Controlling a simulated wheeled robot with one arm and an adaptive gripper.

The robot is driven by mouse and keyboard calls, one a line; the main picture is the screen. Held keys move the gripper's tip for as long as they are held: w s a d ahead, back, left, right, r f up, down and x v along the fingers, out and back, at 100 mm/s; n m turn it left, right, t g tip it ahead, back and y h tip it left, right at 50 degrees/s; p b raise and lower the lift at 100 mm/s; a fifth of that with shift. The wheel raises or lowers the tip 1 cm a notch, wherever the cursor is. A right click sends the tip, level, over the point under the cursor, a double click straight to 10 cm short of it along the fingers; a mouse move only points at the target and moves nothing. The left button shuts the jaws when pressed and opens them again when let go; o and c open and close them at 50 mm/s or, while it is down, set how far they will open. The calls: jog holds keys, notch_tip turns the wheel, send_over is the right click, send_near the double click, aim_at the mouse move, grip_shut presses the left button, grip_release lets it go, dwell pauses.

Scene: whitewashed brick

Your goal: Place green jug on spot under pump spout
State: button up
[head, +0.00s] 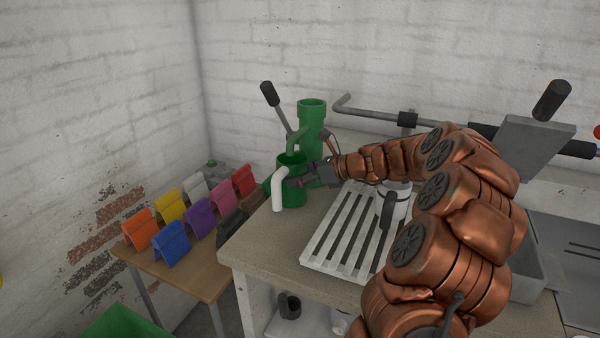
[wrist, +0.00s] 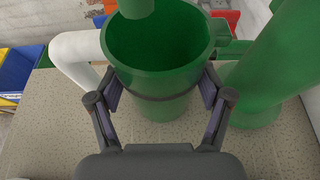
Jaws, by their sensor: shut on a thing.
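The green jug (head: 291,191) stands upright at the counter's back left corner, with a curved white handle-like piece (head: 278,190) on its left. My gripper (head: 303,182) is shut on the jug's body; in the wrist view its fingers (wrist: 160,92) press both sides of the jug (wrist: 155,60). The green pump (head: 312,115) stands just behind, and its spout (head: 297,142) reaches over the jug. In the wrist view the spout (wrist: 135,8) hangs above the far part of the open mouth. The spot is hidden. I cannot tell whether the jug's base touches the counter.
A slatted white rack (head: 345,225) and a white mug-like vessel (head: 397,203) are to the right on the counter (head: 262,243). A dark pump lever (head: 270,95) rises behind. Several coloured folded pieces stand on a low wooden table (head: 200,270) at left. A sink is far right.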

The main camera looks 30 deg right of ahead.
jog(key=shift+w+d, duration=0.35)
jog(key=shift+d, duration=0.45)
jog(key=shift+w+d+f+b, duration=0.1)
jog(key=shift+w+f+b, duration=0.15)
jog(key=shift+b, duration=0.3)
jog(key=shift+s+r, duration=0.1)
jog(key=shift+r, duration=0.1)
jog(key=o, duration=1.7)
jog(key=shift+f, duration=0.1)
jog(key=shift+o, duration=0.2)
jog(key=v, duration=1.2)
